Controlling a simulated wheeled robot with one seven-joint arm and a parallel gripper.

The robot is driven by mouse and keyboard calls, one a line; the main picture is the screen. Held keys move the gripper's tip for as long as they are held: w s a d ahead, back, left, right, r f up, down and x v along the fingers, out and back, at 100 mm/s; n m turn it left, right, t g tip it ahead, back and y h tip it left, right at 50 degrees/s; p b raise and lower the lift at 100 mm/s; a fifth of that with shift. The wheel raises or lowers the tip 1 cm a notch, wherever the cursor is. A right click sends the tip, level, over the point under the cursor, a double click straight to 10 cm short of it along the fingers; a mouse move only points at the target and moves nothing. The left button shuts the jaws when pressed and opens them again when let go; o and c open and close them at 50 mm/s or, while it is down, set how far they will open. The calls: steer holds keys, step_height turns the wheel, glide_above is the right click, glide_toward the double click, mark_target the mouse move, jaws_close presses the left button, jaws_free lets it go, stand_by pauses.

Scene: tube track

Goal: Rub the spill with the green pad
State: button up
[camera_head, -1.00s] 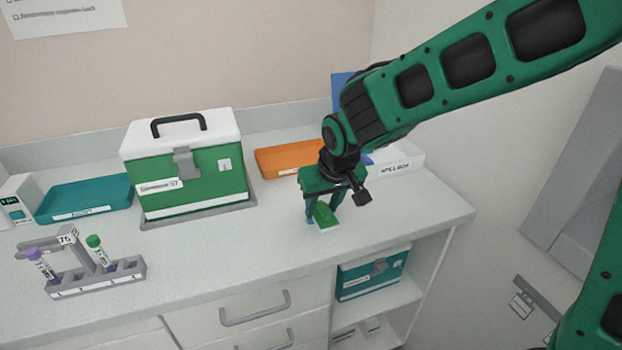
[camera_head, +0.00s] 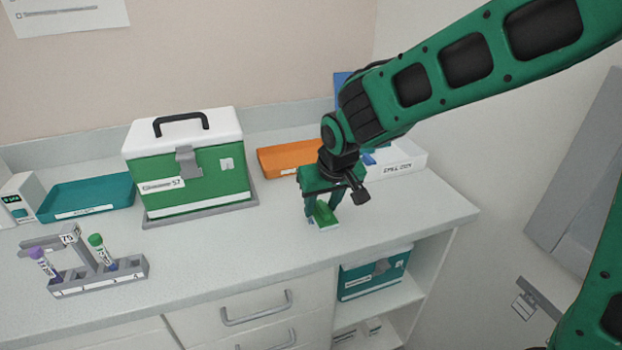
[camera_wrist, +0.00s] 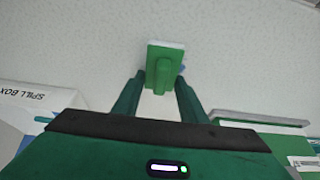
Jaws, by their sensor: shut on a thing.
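The green pad (camera_head: 326,214) has a pale underside and a raised grip on its back. My gripper (camera_head: 323,208) is shut on it, low over the counter in front of the orange tray. In the wrist view the pad (camera_wrist: 153,60) lies between the two green fingers (camera_wrist: 160,92), which close on its grip. Whether the pad touches the counter I cannot tell. A small bit of blue (camera_wrist: 183,69) shows at the pad's edge in the wrist view; it may be part of the spill. The rest of any spill is hidden by the pad and gripper.
A green case with a white lid (camera_head: 187,170) stands left of my gripper. The orange tray (camera_head: 285,159) and a white spill box (camera_head: 405,161) are behind it. A tube rack (camera_head: 100,279) and teal tray (camera_head: 88,197) are at left. The counter (camera_head: 250,250) in front is clear.

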steer(key=shift+w+d, duration=0.15)
steer(key=shift+d, duration=0.4)
steer(key=shift+a, duration=0.2)
steer(key=shift+s+a+r, duration=0.1)
steer(key=shift+s+a, duration=0.2)
steer(key=shift+a, duration=0.6)
steer(key=shift+s+a+f, duration=0.1)
steer(key=shift+a+f, duration=0.1)
steer(key=shift+a, duration=0.2)
steer(key=shift+s+a, duration=0.15)
steer(key=shift+a, duration=0.2)
steer(key=shift+a+r, duration=0.15)
steer(key=shift+r, duration=0.2)
step_height(320, 180, up, 8)
steer(key=shift+f, duration=0.25)
steer(key=shift+s+f, duration=0.2)
steer(key=shift+s, duration=0.1)
